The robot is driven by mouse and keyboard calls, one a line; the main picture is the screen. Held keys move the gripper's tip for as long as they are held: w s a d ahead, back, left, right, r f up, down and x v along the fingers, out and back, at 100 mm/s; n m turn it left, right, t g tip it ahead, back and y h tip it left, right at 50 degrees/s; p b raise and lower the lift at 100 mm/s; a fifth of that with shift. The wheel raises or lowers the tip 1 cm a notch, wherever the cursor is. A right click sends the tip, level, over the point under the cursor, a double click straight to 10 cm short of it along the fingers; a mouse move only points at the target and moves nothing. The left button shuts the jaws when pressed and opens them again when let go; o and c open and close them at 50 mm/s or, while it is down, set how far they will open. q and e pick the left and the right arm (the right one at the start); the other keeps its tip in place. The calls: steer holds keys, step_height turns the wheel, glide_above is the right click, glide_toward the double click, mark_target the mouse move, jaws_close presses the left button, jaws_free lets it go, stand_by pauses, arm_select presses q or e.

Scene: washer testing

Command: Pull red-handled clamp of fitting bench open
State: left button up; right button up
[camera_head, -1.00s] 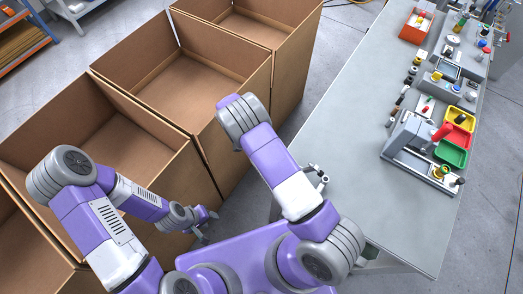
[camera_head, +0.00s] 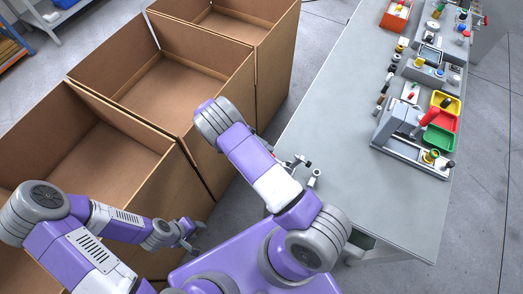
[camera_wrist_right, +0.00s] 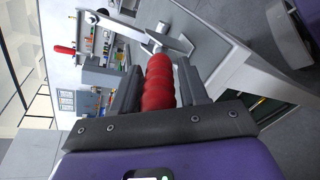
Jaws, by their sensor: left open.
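The clamp's ribbed red handle (camera_wrist_right: 160,82) is between the two dark fingers of my right gripper (camera_wrist_right: 160,85) in the right wrist view, and they look shut on it. A pale metal lever and bracket (camera_wrist_right: 165,40) of the clamp show just beyond. In the head view, metal clamp parts (camera_head: 315,178) show at the near left edge of the bench (camera_head: 345,120); my arm hides the red handle there. My left gripper (camera_head: 192,234) is open and empty, in front of a cardboard box, away from the clamp.
Large open cardboard boxes (camera_head: 185,85) stand left of the bench. On the bench's right side are a grey fixture with another red handle (camera_head: 432,114), yellow (camera_head: 447,101) and green (camera_head: 440,140) bins, and several small parts. The bench's middle is clear.

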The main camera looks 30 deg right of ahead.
steer(key=shift+o, duration=1)
steer(key=shift+w+a, duration=0.1)
steer(key=p+v, duration=0.2)
steer(key=v, duration=0.5)
steer(key=shift+w+a+r, duration=0.1)
steer(key=shift+w+a, duration=0.05)
